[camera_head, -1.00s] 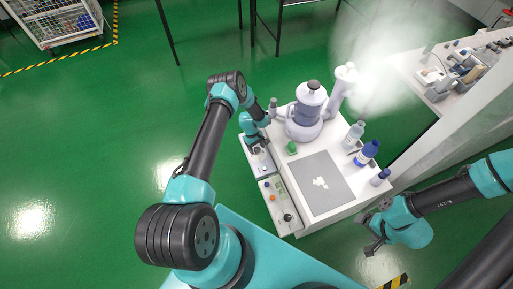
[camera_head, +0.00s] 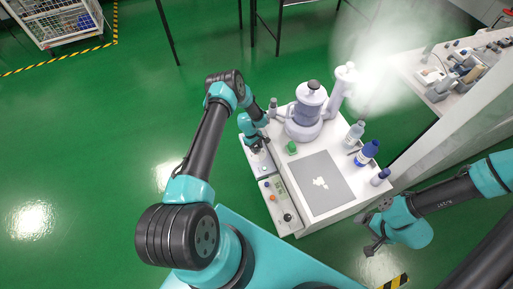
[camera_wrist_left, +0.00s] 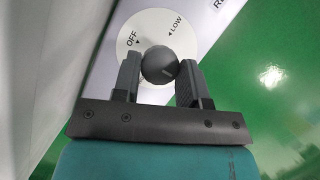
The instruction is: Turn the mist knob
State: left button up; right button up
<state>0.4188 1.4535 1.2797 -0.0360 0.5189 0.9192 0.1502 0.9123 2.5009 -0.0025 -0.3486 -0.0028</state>
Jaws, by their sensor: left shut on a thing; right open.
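The mist knob is a dark round knob (camera_wrist_left: 160,65) on a white dial marked OFF and LOW (camera_wrist_left: 150,30), seen in the left wrist view. My left gripper (camera_wrist_left: 160,78) has one finger on each side of the knob and is shut on it. In the head view my left gripper (camera_head: 256,146) is at the far end of the grey control panel (camera_head: 280,205), and the knob is hidden there. My right gripper (camera_head: 372,246) is open and empty, off the front right corner of the white table.
A humidifier with a bluish tank (camera_head: 308,105) stands on the white table (camera_head: 330,212), its spout giving off mist (camera_head: 375,60). Bottles (camera_head: 366,153) line the right edge. A green-capped item (camera_head: 292,148) and grey mat (camera_head: 320,184) lie nearer.

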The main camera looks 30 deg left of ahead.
pick_arm(q)
jog(key=o, duration=0.9)
jog(key=v, duration=1.7)
jog(key=shift+r, duration=0.2)
jog(key=shift+d, duration=0.1)
